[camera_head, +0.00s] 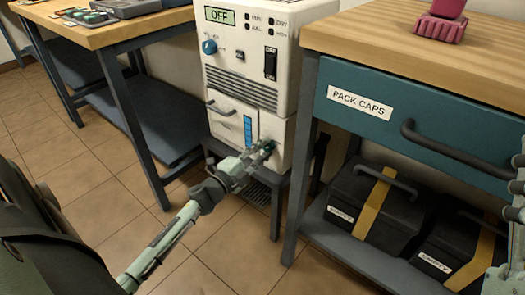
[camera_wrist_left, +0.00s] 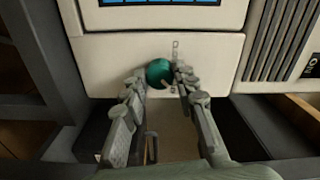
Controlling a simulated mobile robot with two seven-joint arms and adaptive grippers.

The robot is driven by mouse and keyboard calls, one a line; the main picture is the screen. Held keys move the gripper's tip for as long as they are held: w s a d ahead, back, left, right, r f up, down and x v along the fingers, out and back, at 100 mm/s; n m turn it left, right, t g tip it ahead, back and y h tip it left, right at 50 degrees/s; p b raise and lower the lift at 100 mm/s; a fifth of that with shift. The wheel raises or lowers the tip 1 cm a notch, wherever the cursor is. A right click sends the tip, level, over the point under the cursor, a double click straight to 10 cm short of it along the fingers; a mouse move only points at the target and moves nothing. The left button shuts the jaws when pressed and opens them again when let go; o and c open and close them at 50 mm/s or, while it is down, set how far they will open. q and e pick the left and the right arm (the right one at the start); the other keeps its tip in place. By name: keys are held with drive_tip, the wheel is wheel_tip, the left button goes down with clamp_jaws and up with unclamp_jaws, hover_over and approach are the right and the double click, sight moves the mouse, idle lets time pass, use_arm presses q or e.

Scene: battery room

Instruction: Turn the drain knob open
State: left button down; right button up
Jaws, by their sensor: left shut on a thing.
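The drain knob (camera_head: 269,146) is a small green round knob low on the front of the white machine (camera_head: 222,118). It shows more clearly in the left wrist view (camera_wrist_left: 158,71), below the blue level window (camera_wrist_left: 160,2). My left gripper (camera_head: 260,153) reaches the knob from the front. Its two fingers are shut on the knob, one on each side, and partly cover it in the head view. A small marking sits just above the knob's right side in the wrist view. My right gripper (camera_head: 517,190) is only partly in view at the right edge, and its jaw state is unclear.
The machine's display (camera_head: 220,15) reads OFF. It stands on a dark low stand (camera_head: 262,178). A workbench (camera_head: 120,32) is at the left. A bench with a teal "PACK CAPS" drawer (camera_head: 358,98) and black boxes (camera_head: 372,200) below is close at the right. Tiled floor is free in front.

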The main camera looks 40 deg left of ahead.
use_arm(q)
drive_tip(key=c, duration=1.2)
unclamp_jaws()
drive_tip(key=shift+s, duration=0.1)
drive_tip(key=s, duration=0.8)
drive_tip(key=s+a, duration=0.1)
drive_tip(key=s, duration=0.2)
drive_tip(key=shift+s, duration=0.4)
